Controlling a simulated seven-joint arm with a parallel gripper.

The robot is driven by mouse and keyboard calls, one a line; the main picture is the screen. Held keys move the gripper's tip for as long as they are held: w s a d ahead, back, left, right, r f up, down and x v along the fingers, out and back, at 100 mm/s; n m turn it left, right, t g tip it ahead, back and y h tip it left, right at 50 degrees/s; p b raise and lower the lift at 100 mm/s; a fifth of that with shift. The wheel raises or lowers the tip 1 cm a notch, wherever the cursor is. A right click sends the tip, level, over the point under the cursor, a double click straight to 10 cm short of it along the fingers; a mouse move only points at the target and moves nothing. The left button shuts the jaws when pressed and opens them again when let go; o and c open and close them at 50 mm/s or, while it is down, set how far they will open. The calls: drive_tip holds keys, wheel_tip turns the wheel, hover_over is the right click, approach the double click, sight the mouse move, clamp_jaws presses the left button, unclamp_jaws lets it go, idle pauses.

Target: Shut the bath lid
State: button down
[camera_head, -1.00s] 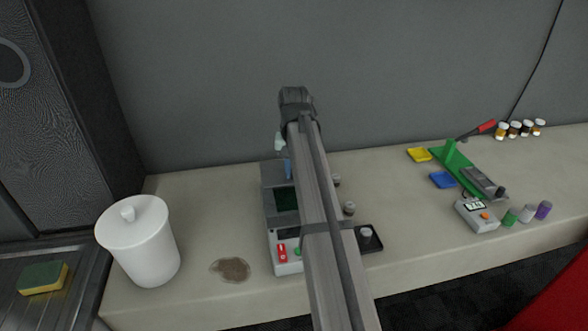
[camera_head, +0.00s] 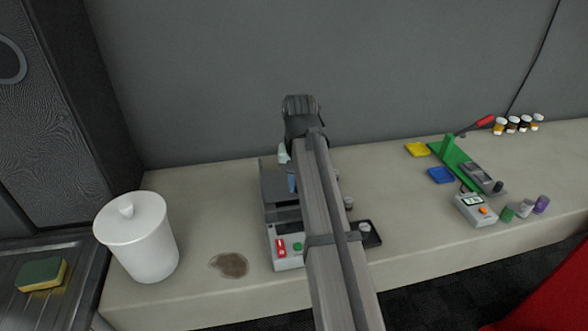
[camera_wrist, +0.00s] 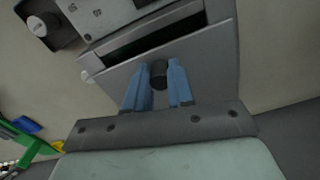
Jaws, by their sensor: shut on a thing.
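The bath is a grey box (camera_head: 288,262) on the bench, with a red switch and a green button on its front panel. Its grey lid (camera_head: 273,186) also fills much of the wrist view (camera_wrist: 215,65), tilted low over the opening. A dark gap (camera_wrist: 140,37) shows between the lid's edge and the front panel. My gripper (camera_wrist: 157,88) has its blue fingers on either side of the lid's black knob (camera_wrist: 158,70), shut on it.
A black tray (camera_head: 372,241) holding a small knobbed piece lies right of the box. A lidded white pot (camera_head: 140,245) and a brown stain (camera_head: 229,265) are to the left. A green lever device (camera_head: 462,165) and a small meter (camera_head: 474,209) stand farther right.

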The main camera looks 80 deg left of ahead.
drive_tip(key=shift+d, duration=1.4)
drive_tip(key=c, duration=1)
unclamp_jaws()
drive_tip(key=shift+r, duration=0.1)
wheel_tip(320, 180, up, 14)
drive_tip(key=shift+f, duration=0.15)
drive_tip(key=shift+w, duration=0.1)
